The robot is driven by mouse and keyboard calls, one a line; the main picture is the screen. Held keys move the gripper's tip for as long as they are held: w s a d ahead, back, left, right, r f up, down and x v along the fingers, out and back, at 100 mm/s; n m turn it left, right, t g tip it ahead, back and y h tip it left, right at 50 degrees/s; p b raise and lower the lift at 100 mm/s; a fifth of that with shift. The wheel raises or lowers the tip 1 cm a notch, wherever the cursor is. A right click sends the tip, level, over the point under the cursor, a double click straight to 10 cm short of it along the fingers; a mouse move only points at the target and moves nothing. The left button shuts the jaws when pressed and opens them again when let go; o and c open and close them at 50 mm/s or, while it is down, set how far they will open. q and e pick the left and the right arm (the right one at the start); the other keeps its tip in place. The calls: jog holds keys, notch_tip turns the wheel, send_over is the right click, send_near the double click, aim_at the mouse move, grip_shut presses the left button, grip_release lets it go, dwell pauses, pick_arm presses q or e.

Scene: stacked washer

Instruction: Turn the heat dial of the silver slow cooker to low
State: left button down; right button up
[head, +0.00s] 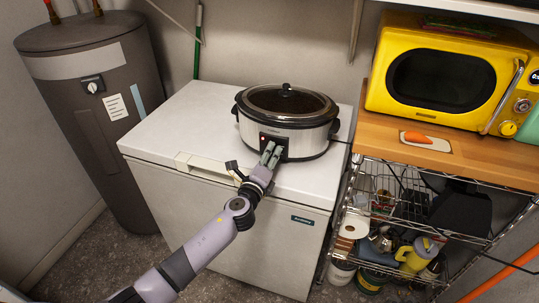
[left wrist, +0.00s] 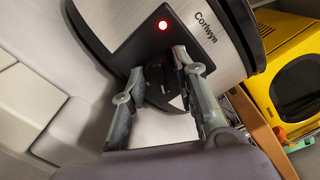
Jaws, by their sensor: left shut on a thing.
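The silver slow cooker (head: 285,134) has a dark lid and stands on a white chest freezer. Its black control panel (head: 273,141) faces my left arm, and the panel also shows in the left wrist view (left wrist: 140,41) with a lit red light. My left gripper (head: 271,150) is at this panel. In the left wrist view, the two fingers of my left gripper (left wrist: 160,70) are on either side of the dark heat dial (left wrist: 164,84) and shut on it. The dial's pointer and markings are too dark and covered to read. My right gripper is not in view.
The white freezer (head: 190,130) has bare top to the left of the cooker. A yellow microwave (head: 447,75) stands on a wooden counter at right, above a wire rack (head: 400,200) of containers. A grey water heater (head: 95,100) stands at left.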

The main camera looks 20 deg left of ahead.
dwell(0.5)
pick_arm(q)
jog(key=c, duration=1.2)
grip_release()
jog(key=shift+s, duration=0.1)
jog(key=s, duration=1.1)
jog(key=shift+s+a, duration=0.15)
jog(key=shift+s, duration=0.25)
